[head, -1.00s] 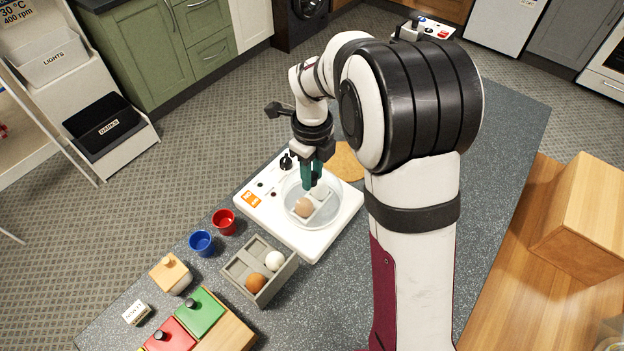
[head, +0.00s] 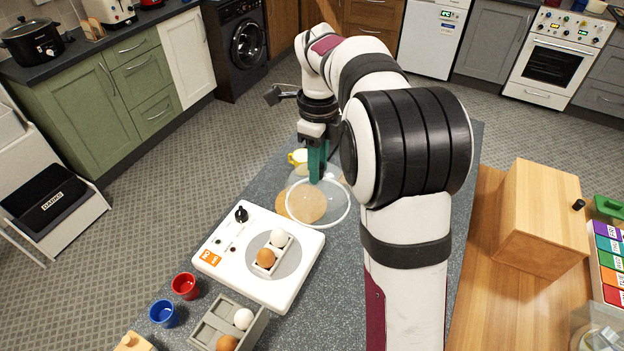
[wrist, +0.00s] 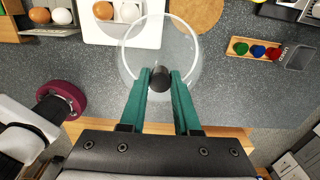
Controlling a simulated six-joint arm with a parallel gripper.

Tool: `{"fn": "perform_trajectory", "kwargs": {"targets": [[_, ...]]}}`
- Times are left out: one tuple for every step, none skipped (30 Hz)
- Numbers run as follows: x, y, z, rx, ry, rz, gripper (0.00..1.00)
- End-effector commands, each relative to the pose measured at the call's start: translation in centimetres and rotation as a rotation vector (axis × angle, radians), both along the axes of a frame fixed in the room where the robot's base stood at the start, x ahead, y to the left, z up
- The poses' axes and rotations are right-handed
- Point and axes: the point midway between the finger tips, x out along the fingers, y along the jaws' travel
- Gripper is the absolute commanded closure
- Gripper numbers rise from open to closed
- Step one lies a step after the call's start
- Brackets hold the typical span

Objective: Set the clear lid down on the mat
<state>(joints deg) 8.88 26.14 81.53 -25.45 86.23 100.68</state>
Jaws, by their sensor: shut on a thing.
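My gripper (head: 317,178) has green fingers shut on the black knob of the clear lid (head: 328,208), which hangs dome-like with a pale rim. In the wrist view the knob sits between the fingertips (wrist: 160,76) and the lid's round rim (wrist: 160,17) spreads beyond. The mat is a round cork disc (head: 281,203) on the grey counter. In the head view the lid overlaps much of the mat, which shows through it. In the wrist view the mat (wrist: 205,12) lies at the top, mostly beyond the lid's upper right edge. The lid looks raised above the counter.
A white cooker (head: 225,262) holds a small tray (head: 256,268) with a brown and a white egg. A grey divided box (head: 209,327), a red cup (head: 186,286) and a blue cup (head: 164,313) stand nearer. A yellow item (head: 298,157) is behind the lid.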

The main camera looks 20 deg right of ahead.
Motion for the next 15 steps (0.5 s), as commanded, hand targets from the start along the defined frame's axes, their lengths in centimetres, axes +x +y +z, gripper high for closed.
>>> {"fn": "perform_trajectory", "kwargs": {"targets": [[2.2,-0.1,-0.7,0.000,0.003,0.003,1.00],[3.6,-0.1,-1.0,-0.001,0.005,0.003,1.00],[5.3,-0.2,-1.6,0.000,0.006,0.002,1.00],[6.5,-0.2,-2.1,-0.001,0.005,0.003,1.00],[7.5,-0.2,-2.6,-0.001,0.005,0.001,1.00],[8.8,-0.1,-3.3,0.001,0.004,-0.001,1.00],[9.6,-0.1,-3.8,0.001,0.004,-0.001,1.00],[10.2,0.0,-4.2,0.002,0.004,-0.002,1.00],[10.9,0.1,-4.8,0.003,0.002,-0.004,1.00],[11.4,0.2,-5.1,0.004,0.001,-0.005,1.00],[11.7,0.2,-5.4,0.004,0.000,-0.005,1.00],[12.0,0.3,-5.7,0.006,-0.001,-0.006,1.00],[12.2,0.3,-5.9,0.006,-0.002,-0.006,1.00],[12.3,0.4,-6.1,0.006,-0.002,-0.007,1.00],[12.4,0.4,-6.2,0.006,-0.004,-0.007,1.00]]}}
